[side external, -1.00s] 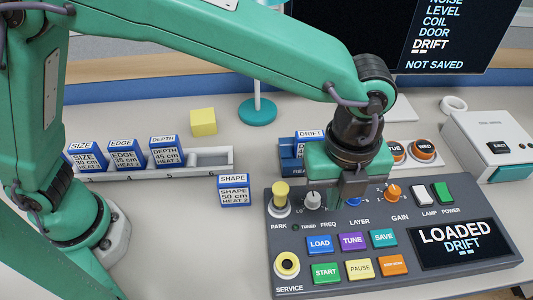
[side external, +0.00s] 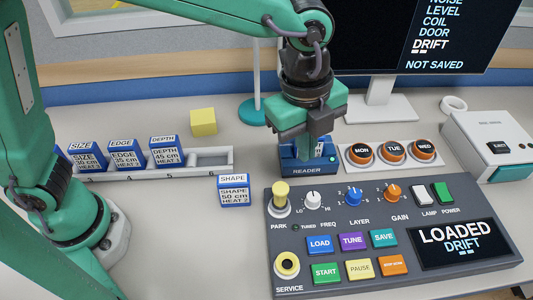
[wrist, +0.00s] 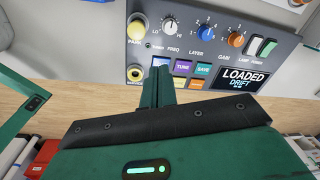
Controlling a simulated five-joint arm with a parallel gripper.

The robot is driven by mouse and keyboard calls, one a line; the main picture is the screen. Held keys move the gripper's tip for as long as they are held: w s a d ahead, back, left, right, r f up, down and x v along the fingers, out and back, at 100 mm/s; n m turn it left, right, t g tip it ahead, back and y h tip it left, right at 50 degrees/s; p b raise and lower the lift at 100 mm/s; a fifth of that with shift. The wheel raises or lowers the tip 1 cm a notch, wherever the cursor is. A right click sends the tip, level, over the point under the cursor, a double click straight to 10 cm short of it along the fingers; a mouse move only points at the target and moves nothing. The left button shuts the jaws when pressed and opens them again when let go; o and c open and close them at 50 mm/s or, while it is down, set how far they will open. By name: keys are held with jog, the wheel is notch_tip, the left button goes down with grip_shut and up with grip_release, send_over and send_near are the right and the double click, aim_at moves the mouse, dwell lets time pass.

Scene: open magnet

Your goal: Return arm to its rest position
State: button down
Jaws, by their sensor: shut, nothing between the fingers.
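My gripper (side external: 314,150) is shut and empty. In the side external view it is raised in front of the blue reader (side external: 308,166) and hides most of the cartridge in it. In the wrist view my gripper (wrist: 165,78) shows its fingers together, pointing toward the control panel. The dark grey control panel (side external: 390,215) stands in front and to the right of the gripper. Its screen (side external: 463,243) reads LOADED DRIFT; the panel also shows in the wrist view (wrist: 210,48).
A rack (side external: 210,157) holds SIZE, EDGE and DEPTH cartridges (side external: 163,153) at left. A SHAPE cartridge (side external: 234,190) stands left of the panel. A yellow block (side external: 204,122), a monitor (side external: 445,38), orange day knobs (side external: 392,152) and a white machine (side external: 490,140) are behind or beside.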

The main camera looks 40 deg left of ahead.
jog(key=s+a+r+n+t, duration=0.1)
jog(key=a+r+n, duration=0.1)
jog(key=a+n, duration=0.5)
jog(key=s+a+r+n+t, duration=0.1)
jog(key=a+r+n, duration=0.2)
jog(key=a, duration=0.8)
jog(key=s+a+f+n+t, duration=0.2)
jog(key=s+a+n, duration=0.6)
jog(key=a+n, duration=0.4)
jog(key=shift+s+a+t+y, duration=0.3)
jog(key=shift+t+y, duration=0.1)
jog(key=shift+f, duration=0.1)
